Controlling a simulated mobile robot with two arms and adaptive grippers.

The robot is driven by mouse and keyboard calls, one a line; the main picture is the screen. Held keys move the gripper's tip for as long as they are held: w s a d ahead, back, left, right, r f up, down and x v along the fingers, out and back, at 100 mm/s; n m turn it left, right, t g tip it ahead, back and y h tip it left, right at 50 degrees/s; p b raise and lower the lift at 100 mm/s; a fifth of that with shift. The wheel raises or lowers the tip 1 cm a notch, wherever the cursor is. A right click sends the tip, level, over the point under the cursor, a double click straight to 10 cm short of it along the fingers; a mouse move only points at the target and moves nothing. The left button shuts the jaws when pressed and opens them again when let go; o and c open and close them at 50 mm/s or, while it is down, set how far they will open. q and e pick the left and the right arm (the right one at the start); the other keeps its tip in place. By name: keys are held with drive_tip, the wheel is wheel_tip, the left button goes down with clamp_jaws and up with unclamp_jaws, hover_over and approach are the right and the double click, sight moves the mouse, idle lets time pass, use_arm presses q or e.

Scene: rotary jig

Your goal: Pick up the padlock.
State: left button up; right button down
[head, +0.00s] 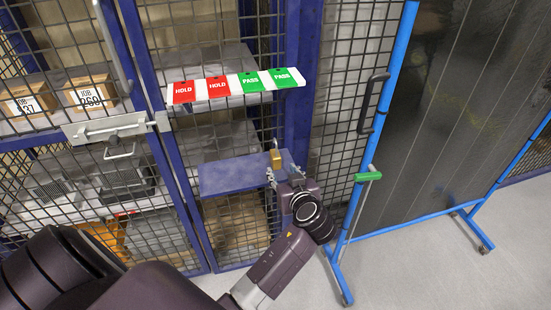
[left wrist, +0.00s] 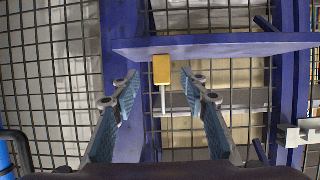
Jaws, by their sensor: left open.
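The padlock (head: 276,158) is a small brass-yellow block with a thin pale shackle above it. It stands at the right part of a blue shelf (head: 228,176) on the cage front. My left gripper (head: 283,174) is open at the shelf's right end, its fingers close to the padlock. In the left wrist view, the padlock (left wrist: 161,69) shows between the open fingertips of my left gripper (left wrist: 158,88), a little beyond them, against the shelf (left wrist: 220,46). Nothing is between the pads. My right gripper is not in view.
A blue-framed mesh cage holds boxes (head: 90,92) on shelves at left. A strip of red HOLD and green PASS tags (head: 236,85) hangs above the blue shelf. A blue-framed screen (head: 440,120) with a green handle (head: 368,177) stands right of my gripper.

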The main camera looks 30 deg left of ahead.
sight(277, 163)
use_arm(q)
drive_tip(key=x, duration=0.2)
drive_tip(key=p+x, duration=0.1)
drive_tip(key=x, duration=0.1)
drive_tip(key=p+x, duration=0.1)
drive_tip(key=x, duration=0.1)
drive_tip(key=shift+a+r, duration=0.25)
drive_tip(key=shift+r, duration=0.05)
drive_tip(key=shift+w+a+f, duration=0.3)
drive_tip(key=shift+w+a, duration=0.05)
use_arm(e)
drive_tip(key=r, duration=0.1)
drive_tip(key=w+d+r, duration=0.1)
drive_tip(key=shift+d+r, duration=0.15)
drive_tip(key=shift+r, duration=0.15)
use_arm(q)
drive_tip(key=shift+c, duration=0.5)
clamp_jaws()
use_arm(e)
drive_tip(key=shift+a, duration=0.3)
